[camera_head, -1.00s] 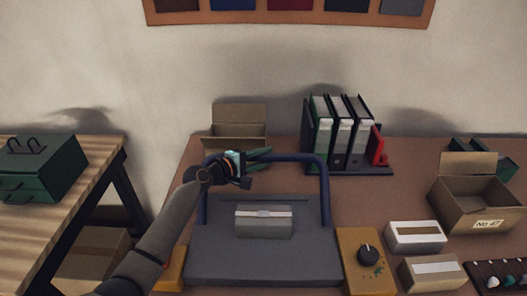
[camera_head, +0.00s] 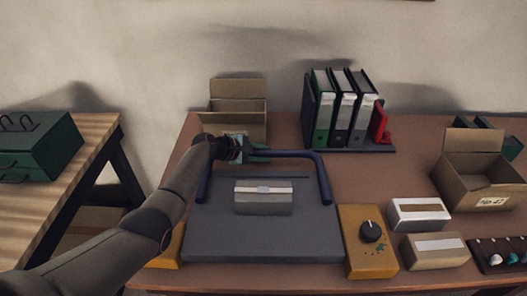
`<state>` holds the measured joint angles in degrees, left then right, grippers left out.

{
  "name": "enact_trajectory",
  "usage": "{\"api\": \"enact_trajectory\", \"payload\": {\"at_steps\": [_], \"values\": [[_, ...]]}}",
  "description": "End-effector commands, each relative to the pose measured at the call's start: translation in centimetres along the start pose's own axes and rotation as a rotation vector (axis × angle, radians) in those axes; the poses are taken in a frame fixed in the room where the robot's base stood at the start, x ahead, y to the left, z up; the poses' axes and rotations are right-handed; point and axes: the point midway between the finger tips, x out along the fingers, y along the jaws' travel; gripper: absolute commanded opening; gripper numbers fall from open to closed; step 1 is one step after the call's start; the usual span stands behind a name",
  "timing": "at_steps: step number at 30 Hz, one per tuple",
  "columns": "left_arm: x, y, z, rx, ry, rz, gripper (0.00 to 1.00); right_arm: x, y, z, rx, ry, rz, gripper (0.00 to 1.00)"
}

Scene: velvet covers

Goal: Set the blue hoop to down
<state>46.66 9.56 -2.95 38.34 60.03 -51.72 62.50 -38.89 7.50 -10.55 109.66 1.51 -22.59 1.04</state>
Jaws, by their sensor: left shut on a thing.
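The blue hoop (camera_head: 322,172) is a dark blue bent bar with a side arm at each side of a grey plate (camera_head: 262,242). Its crossbar is raised above the plate's back part, and I cannot tell exactly how far it leans. My left gripper (camera_head: 246,148) is shut on the left part of the crossbar. The gripper and arm hide the hoop's upper left corner. A grey box with a pale band (camera_head: 263,199) sits on the plate, in front of the crossbar. My right gripper is not in view.
An open cardboard box (camera_head: 238,92) and a rack of binders (camera_head: 342,112) stand behind the hoop. A yellow box with a black knob (camera_head: 366,262) is right of the plate. Small boxes (camera_head: 420,214) and another open carton (camera_head: 478,182) lie farther right.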

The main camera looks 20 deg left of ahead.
Motion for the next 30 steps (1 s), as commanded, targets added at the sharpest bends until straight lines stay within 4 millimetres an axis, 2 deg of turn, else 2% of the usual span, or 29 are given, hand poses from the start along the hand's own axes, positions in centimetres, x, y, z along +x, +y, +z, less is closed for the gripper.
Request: {"api": "enact_trajectory", "payload": {"at_steps": [1,14,15,22,30], "values": [[0.36,-0.94,-0.03,-0.003,-0.004,-0.018,0.0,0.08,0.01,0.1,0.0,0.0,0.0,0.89],[0.42,-1.11,-0.1,-0.003,-0.003,-0.02,0.0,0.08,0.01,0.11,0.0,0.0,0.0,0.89],[0.42,-1.12,-0.1,-0.003,-0.004,-0.02,0.36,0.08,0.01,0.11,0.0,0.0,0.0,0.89],[0.33,-0.84,-0.09,-0.002,-0.003,-0.014,0.61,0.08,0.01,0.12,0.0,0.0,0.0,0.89],[0.14,-0.47,-0.09,0.0,-0.002,-0.007,0.62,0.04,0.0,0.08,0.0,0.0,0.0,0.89]]}}
